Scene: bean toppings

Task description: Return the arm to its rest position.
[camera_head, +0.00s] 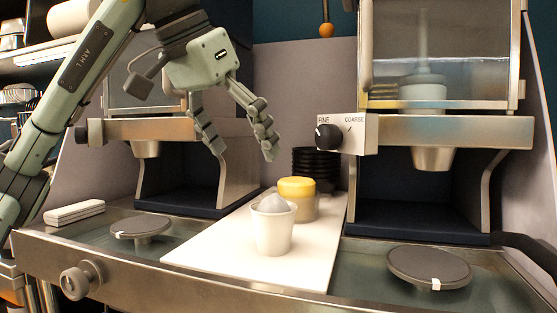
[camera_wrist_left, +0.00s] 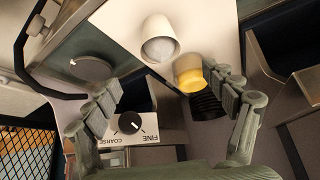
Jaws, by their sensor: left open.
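My left arm comes in from the left in the head view. Its gripper (camera_head: 238,143) is open and empty, held in the air above and left of the cups. In the left wrist view the open fingers (camera_wrist_left: 168,115) stand wide apart with nothing between their tips. A white cup (camera_head: 272,226) with a pale heaped filling stands upright on the white board; it also shows in the left wrist view (camera_wrist_left: 158,32). Behind it stands a jar with a yellow top (camera_head: 297,188), also seen in the left wrist view (camera_wrist_left: 188,72). My right gripper is not in view.
Two grinder-like machines stand left (camera_head: 180,130) and right (camera_head: 450,132), the right with a FINE/COARSE dial (camera_head: 328,137). Dark stacked bowls (camera_head: 312,163) stand behind the jar. Round dark discs (camera_head: 140,226) (camera_head: 429,267) sit on either side of the white board (camera_head: 215,257).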

